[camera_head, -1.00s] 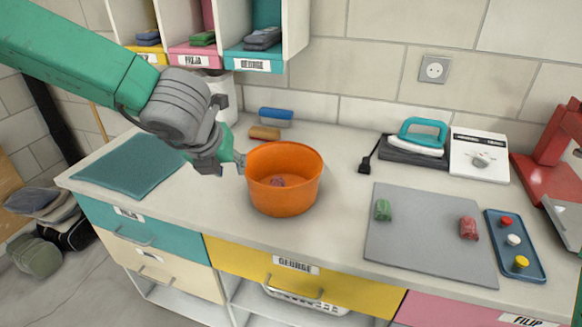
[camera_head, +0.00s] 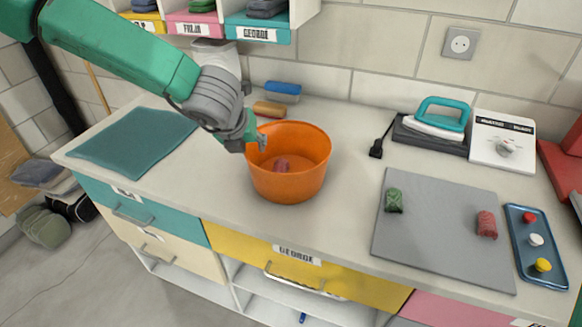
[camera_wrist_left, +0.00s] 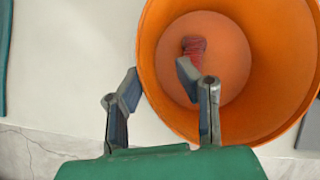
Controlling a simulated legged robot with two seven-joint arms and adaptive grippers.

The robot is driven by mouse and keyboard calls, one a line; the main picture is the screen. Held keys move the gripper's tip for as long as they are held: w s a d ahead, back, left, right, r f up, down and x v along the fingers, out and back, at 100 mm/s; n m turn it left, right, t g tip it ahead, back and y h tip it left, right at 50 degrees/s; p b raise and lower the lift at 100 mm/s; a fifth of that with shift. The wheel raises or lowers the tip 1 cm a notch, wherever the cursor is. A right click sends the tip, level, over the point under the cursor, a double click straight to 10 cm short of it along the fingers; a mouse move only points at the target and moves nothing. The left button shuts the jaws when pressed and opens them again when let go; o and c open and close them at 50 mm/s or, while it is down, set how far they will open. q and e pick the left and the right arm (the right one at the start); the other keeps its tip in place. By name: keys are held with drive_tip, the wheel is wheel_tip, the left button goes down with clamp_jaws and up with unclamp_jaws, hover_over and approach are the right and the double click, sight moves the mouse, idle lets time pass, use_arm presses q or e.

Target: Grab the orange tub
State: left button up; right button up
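The orange tub (camera_head: 290,184) stands upright on the pale counter, with a small dark red item (camera_head: 283,165) inside. My left gripper (camera_head: 256,143) is at the tub's left rim, pointing down. In the left wrist view the tub (camera_wrist_left: 285,70) fills the upper right. There the left gripper (camera_wrist_left: 158,80) is open, one finger outside the tub's wall and the other over its inside, with the rim between them. I cannot tell whether either finger touches the wall. My right gripper is not in view.
A teal mat (camera_head: 135,140) lies at the left. A grey board (camera_head: 440,235) holds a green roll (camera_head: 394,200) and a red roll (camera_head: 486,224). A blue tray (camera_head: 537,250) lies right of it. An iron (camera_head: 438,120) stands behind. Cubbies (camera_head: 310,12) hang above.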

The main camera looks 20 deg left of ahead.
sight(250, 150)
use_arm(q)
drive_tip(key=f, duration=0.1)
drive_tip(key=w+a+f, duration=0.1)
drive_tip(key=f, duration=0.1)
drive_tip(key=w+a+f, duration=0.1)
drive_tip(key=shift+a+f, duration=0.15)
drive_tip(key=shift+w+f, duration=0.15)
drive_tip(key=shift+w, duration=0.1)
drive_tip(key=shift+d, duration=0.4)
drive_tip(key=shift+d+r, duration=0.2)
drive_tip(key=shift+d, duration=0.05)
clamp_jaws()
